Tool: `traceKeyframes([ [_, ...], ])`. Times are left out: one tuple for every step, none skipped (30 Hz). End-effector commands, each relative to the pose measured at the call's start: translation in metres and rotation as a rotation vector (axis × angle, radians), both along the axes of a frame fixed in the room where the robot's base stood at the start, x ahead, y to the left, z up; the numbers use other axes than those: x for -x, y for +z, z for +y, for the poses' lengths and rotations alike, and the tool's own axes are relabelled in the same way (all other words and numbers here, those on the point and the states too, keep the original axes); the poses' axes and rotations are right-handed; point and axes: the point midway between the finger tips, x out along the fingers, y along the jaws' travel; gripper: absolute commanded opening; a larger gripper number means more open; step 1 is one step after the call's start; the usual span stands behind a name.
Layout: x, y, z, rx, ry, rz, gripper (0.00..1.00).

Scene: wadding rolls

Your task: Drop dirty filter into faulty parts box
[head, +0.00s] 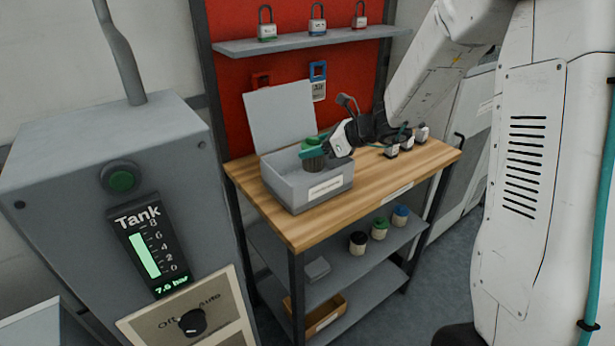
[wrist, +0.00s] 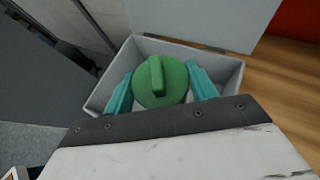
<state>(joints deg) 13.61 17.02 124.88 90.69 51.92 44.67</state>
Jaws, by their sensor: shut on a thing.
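The dirty filter (head: 314,160) has a green cap and a dark lower body. My gripper (head: 318,150) is shut on its green cap. In the wrist view, the round green cap (wrist: 161,82) with its raised grip bar sits between the two teal fingers of my gripper (wrist: 160,88). A grey box (head: 305,194) with its lid open stands on the wooden bench, with a label on its front that is too small to read. The filter is at the box's opening. In the wrist view the box (wrist: 236,72) lies behind and below the filter.
The wooden bench (head: 410,166) holds several small items (head: 405,140) right of the box. The open lid (head: 281,115) stands up behind it. A shelf (head: 305,42) with padlocks hangs above. A grey tank panel (head: 100,170) stands at the left. Jars (head: 379,229) sit on the lower shelf.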

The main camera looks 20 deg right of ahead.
Motion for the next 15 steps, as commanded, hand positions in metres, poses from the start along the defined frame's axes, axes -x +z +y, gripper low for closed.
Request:
traceKeyframes([
  [-0.0001, 0.0002, -0.0002, 0.000, 0.000, 0.000, 0.32],
  [-0.0001, 0.0002, -0.0004, 0.000, 0.000, 0.000, 0.65],
  [0.0000, 0.0003, -0.0004, 0.000, 0.000, 0.000, 0.76],
  [-0.0001, 0.0003, -0.0005, 0.000, -0.001, 0.000, 0.82],
  [-0.0001, 0.0003, -0.0005, 0.000, -0.001, 0.000, 0.82],
  [-0.0001, 0.0003, -0.0006, 0.000, -0.001, 0.000, 0.82],
  [0.0000, 0.0002, -0.0006, 0.000, -0.001, 0.000, 0.82],
  [0.0000, 0.0002, -0.0006, 0.000, -0.001, 0.000, 0.82],
  [-0.0001, 0.0002, -0.0007, 0.000, -0.001, 0.000, 0.82],
  [-0.0001, 0.0002, -0.0007, 0.000, -0.001, 0.000, 0.82],
  [0.0001, 0.0001, -0.0007, 0.000, -0.001, 0.000, 0.82],
  [0.0003, 0.0005, -0.0012, 0.000, -0.001, 0.000, 0.82],
  [0.0009, 0.0010, -0.0020, 0.000, -0.001, 0.000, 0.82],
  [0.0019, 0.0019, -0.0033, 0.000, -0.001, 0.000, 0.82],
  [0.0038, 0.0037, -0.0060, 0.000, -0.002, 0.000, 0.82],
])
